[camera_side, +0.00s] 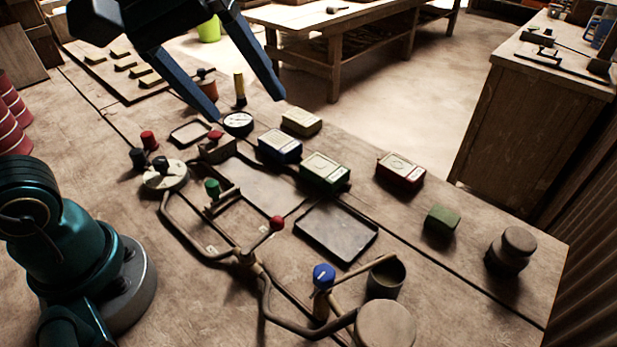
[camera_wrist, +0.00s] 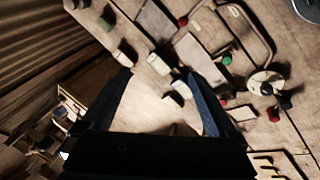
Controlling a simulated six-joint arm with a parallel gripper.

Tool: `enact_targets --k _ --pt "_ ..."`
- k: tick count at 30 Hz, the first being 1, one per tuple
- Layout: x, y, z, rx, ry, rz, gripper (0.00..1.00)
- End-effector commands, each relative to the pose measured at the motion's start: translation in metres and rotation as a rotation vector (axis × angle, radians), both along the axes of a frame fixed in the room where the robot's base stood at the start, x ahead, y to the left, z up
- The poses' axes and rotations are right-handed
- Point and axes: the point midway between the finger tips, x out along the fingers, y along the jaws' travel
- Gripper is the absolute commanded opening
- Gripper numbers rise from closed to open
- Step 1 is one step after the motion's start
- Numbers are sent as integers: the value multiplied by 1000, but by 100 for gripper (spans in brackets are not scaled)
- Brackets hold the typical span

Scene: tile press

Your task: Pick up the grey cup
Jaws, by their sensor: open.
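A dark grey cup (camera_side: 386,280) stands upright near the front of the bench in the side view. I cannot make the cup out in the wrist view. My gripper (camera_side: 245,106) is high at the top left of the side view, far from the cup, with its two blue fingers spread wide. Nothing shows between them. The fingers also show spread in the wrist view, where my gripper (camera_wrist: 158,74) hangs above the boxes at the bench's edge.
A blue-topped handle (camera_side: 323,276) and a round pale-topped pot (camera_side: 385,326) stand close to the cup. A bent metal lever (camera_side: 196,238) and a dark tray (camera_side: 337,232) lie nearby. Several small boxes, a green block (camera_side: 441,221) and a brown jar (camera_side: 510,251) stand farther right.

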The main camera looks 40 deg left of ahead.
Motion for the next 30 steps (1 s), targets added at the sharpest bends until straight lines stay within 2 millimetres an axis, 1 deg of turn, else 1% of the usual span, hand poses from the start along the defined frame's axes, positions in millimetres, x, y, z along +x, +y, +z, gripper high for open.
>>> enact_targets --k 1,4,7,11,14,17,19,24,27,30 --pt "12 -9 2 -36 36 26 94" --pt "32 -28 4 -106 108 88 94" --pt "51 -48 0 -161 184 138 94" --pt "72 -75 -14 -213 288 194 94" --pt "84 -97 -30 -238 368 227 94" --pt "93 -119 -52 -249 448 251 94" --pt "96 -135 -70 -251 503 262 94" --pt "94 -167 -121 -224 621 252 94" --pt "89 -177 -148 -197 666 234 94" --pt "81 -182 -167 -171 702 226 94"
